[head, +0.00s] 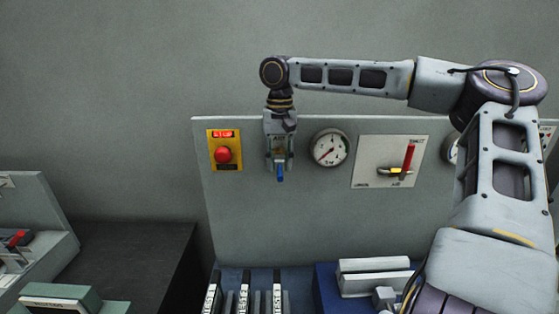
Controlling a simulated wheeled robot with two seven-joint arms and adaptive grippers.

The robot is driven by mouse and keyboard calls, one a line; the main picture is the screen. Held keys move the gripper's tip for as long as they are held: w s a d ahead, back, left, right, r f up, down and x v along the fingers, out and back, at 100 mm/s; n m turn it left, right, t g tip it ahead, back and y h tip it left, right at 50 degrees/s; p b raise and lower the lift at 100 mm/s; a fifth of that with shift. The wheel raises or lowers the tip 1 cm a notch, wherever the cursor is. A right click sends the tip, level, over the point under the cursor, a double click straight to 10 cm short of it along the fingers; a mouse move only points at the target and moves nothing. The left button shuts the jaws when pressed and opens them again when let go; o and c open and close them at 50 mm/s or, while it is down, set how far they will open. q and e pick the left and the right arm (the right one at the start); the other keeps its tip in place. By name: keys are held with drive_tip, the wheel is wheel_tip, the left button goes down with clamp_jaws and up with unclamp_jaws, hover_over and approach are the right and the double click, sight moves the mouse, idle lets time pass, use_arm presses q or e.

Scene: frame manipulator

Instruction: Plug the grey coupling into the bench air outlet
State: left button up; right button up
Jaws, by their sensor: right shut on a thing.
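My right gripper (280,155) points down in front of the upright grey panel, left of the round gauge. It is shut on the grey coupling, which is mostly hidden between the fingers. A short blue piece (280,172) shows at the fingertips; I cannot tell whether it belongs to the coupling or to something behind. A label partly shows behind the gripper. The bench air outlet is not clearly visible and may be covered by the gripper, so I cannot tell whether coupling and outlet touch. My left gripper is not in view.
The panel (240,215) carries a red stop button (223,155) on yellow, a gauge (330,147) and a red-handled lever (408,158). Below stand black-and-white upright strips (244,292) and a blue tray (328,288) with pale blocks (374,265). A dark worktop (130,255) lies left.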

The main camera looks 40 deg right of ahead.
drive_tip(key=shift+w+d, duration=0.25)
idle(0.4)
drive_tip(key=o, duration=1)
drive_tip(key=shift+w, duration=0.1)
drive_tip(key=shift+o, duration=0.2)
wheel_tip(320, 180, up, 12)
idle(0.7)
